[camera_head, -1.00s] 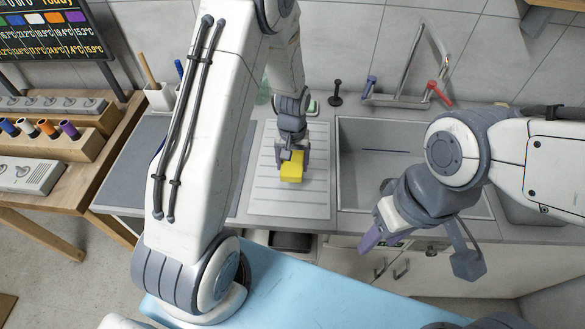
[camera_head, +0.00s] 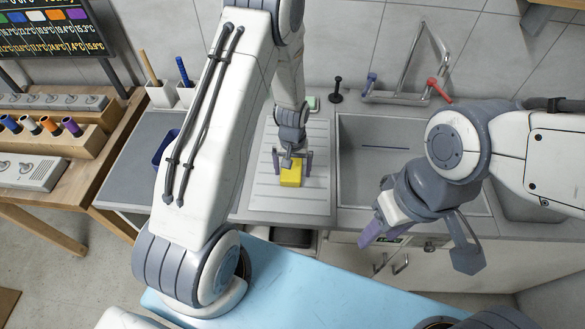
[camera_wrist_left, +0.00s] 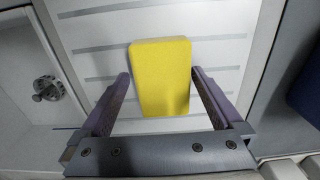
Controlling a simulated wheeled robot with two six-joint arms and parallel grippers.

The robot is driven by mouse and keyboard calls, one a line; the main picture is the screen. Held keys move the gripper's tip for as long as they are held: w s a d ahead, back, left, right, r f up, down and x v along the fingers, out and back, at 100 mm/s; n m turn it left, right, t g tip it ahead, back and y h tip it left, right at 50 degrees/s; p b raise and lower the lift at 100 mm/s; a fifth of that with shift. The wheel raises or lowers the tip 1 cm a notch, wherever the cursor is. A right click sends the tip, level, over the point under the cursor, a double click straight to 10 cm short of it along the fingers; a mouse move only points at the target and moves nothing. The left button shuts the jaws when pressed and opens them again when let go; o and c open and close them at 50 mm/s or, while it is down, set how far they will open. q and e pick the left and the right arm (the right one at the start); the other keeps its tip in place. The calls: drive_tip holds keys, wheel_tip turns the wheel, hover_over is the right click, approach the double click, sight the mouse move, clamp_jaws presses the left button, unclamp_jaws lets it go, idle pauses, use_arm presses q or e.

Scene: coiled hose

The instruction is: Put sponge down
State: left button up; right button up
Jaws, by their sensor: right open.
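The yellow sponge (camera_head: 291,175) lies on the ribbed drainboard (camera_head: 262,200), left of the sink. It also shows in the left wrist view (camera_wrist_left: 161,80), a yellow block between the fingertips. My left gripper (camera_head: 292,163) is over it and open. In the left wrist view its fingers (camera_wrist_left: 160,76) stand on either side of the sponge with a small gap at each. My right gripper (camera_head: 418,246) is open and empty, in front of the sink's front edge.
The sink basin (camera_head: 378,170) is right of the drainboard, with a faucet (camera_head: 425,70) behind it. A dark blue container (camera_head: 163,148) is partly hidden by my left arm. A black stopper-like object (camera_head: 337,90) and a green-and-white item (camera_head: 312,103) stand behind the drainboard.

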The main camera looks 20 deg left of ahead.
sight(293, 168)
use_arm(q)
drive_tip(key=shift+r, duration=0.25)
drive_tip(key=shift+w+r, duration=0.1)
drive_tip(key=shift+r, duration=0.15)
wheel_tip(293, 168, up, 11)
drive_tip(key=b, duration=0.2)
drive_tip(key=s+d+r+m, duration=0.5)
drive_tip(key=s+d+r, duration=0.3)
drive_tip(key=s+d, duration=0.25)
drive_tip(key=s+d+r+m, duration=0.1)
drive_tip(key=s+m, duration=0.1)
drive_tip(key=s, duration=0.4)
drive_tip(key=s+d+r+m+h, duration=0.1)
drive_tip(key=s+d+r+m, duration=0.1)
drive_tip(key=s, duration=0.5)
drive_tip(key=shift+s+d+r+m, duration=0.2)
drive_tip(key=shift+d+m, duration=0.1)
drive_tip(key=shift+m, duration=0.5)
